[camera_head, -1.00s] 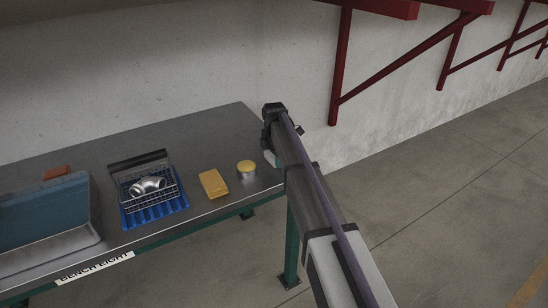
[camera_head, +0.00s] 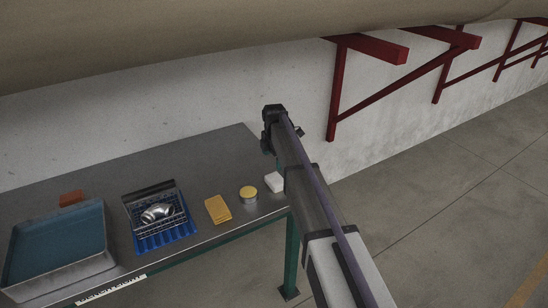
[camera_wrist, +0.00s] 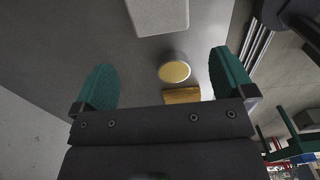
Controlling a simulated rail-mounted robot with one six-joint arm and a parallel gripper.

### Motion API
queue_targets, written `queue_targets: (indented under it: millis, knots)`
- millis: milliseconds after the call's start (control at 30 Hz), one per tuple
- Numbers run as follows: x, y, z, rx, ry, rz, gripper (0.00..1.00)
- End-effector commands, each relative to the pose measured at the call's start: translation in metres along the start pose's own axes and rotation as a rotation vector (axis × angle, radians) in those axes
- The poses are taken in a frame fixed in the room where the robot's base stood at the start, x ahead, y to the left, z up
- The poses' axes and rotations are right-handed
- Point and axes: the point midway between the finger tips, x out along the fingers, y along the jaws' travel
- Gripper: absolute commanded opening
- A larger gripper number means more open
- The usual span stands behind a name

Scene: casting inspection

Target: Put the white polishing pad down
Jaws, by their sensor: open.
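The white polishing pad (camera_head: 274,182) lies on the bench top near its right end, partly hidden by my arm. In the wrist view the pad (camera_wrist: 158,14) is a pale block at the top edge, cut off by the frame, ahead of the fingertips and not between them. My gripper (camera_wrist: 162,62) is open, its two green fingers wide apart with nothing held. In the head view my gripper (camera_head: 271,135) is above the bench's right end, with its fingers mostly hidden.
Left of the pad are a yellow-topped round tin (camera_head: 249,194), a yellow sponge-like block (camera_head: 218,209), a blue tray (camera_head: 165,240) with a wire basket and shiny metal pipe part (camera_head: 157,213), a large grey bin (camera_head: 62,277) and an orange-brown block (camera_head: 71,198). Red wall brackets (camera_head: 332,95) stand at right.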

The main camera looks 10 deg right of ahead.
Motion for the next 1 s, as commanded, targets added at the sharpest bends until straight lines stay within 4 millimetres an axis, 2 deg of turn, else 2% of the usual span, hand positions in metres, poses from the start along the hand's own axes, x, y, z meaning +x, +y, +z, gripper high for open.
queue_targets:
  millis: [33, 167, 267, 367, 400, 467, 500, 600, 667, 700, 767, 1000]
  knots:
    - [-0.008, 0.000, 0.000, 0.000, 0.000, 0.000, 1.00]
    - [-0.006, -0.003, -0.001, 0.009, 0.000, 0.000, 1.00]
    - [-0.005, -0.033, -0.011, 0.138, 0.000, 0.000, 1.00]
    - [-0.005, -0.104, -0.033, 0.475, 0.000, 0.000, 1.00]
    - [-0.005, -0.140, -0.045, 0.655, -0.001, 0.000, 1.00]
    - [-0.005, -0.193, -0.062, 0.943, -0.001, 0.000, 1.00]
    - [-0.005, -0.227, -0.073, 1.131, -0.001, 0.000, 1.00]
    - [-0.005, -0.294, -0.095, 1.538, -0.001, 0.001, 1.00]
    - [-0.005, -0.320, -0.104, 1.713, -0.001, 0.001, 1.00]
    - [-0.005, -0.331, -0.107, 1.797, -0.001, 0.002, 1.00]
    - [-0.005, -0.339, -0.110, 1.874, -0.001, 0.002, 1.00]
    - [-0.005, -0.338, -0.110, 1.908, -0.002, 0.001, 1.00]
